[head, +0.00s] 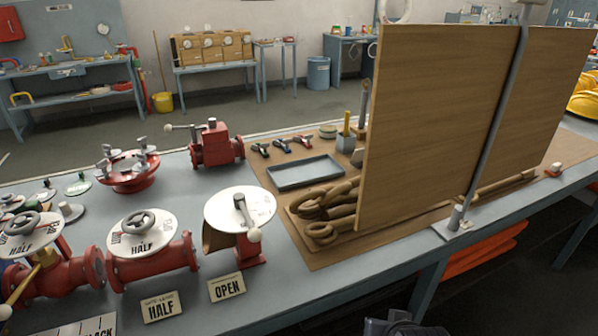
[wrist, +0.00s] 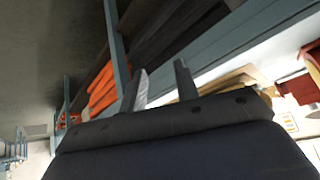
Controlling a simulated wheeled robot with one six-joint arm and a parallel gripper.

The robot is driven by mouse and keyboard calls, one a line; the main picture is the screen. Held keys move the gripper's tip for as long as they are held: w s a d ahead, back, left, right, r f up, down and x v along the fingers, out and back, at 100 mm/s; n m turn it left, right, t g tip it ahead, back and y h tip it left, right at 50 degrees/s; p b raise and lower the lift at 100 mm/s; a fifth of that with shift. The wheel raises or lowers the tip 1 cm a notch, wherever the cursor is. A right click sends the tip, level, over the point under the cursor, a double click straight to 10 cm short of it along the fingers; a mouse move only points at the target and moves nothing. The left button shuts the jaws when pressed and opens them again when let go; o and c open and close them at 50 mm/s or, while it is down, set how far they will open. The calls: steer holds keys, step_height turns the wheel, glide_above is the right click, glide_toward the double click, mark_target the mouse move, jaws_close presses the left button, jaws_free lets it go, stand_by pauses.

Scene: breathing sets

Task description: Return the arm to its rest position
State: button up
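My gripper (wrist: 161,82) shows in the wrist view, its two fingers standing apart with nothing seen between them. It is tilted beside the edge of the blue-grey bench (wrist: 225,50), and no thing is touched by the fingertips as far as I can tell. In the head view, a dark grey part at the bottom edge, right of the middle, seems to be my arm. It is low in front of the bench (head: 330,290), and the gripper itself cannot be made out there.
A tall wooden board (head: 440,125) stands on the bench. Red valves (head: 155,262), a grey tray (head: 305,172) and an OPEN sign (head: 227,288) are left of it. Orange folded items (head: 480,262) lie on the shelf below. Floor (head: 285,93) behind the bench is clear.

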steer(key=shift+n+g, duration=0.3)
steer(key=shift+g, duration=0.5)
steer(key=s+f, duration=0.1)
steer(key=s+a+f, duration=0.1)
steer(key=s, duration=0.1)
steer(key=shift+s+a+f, duration=0.1)
steer(key=shift+f, duration=0.2)
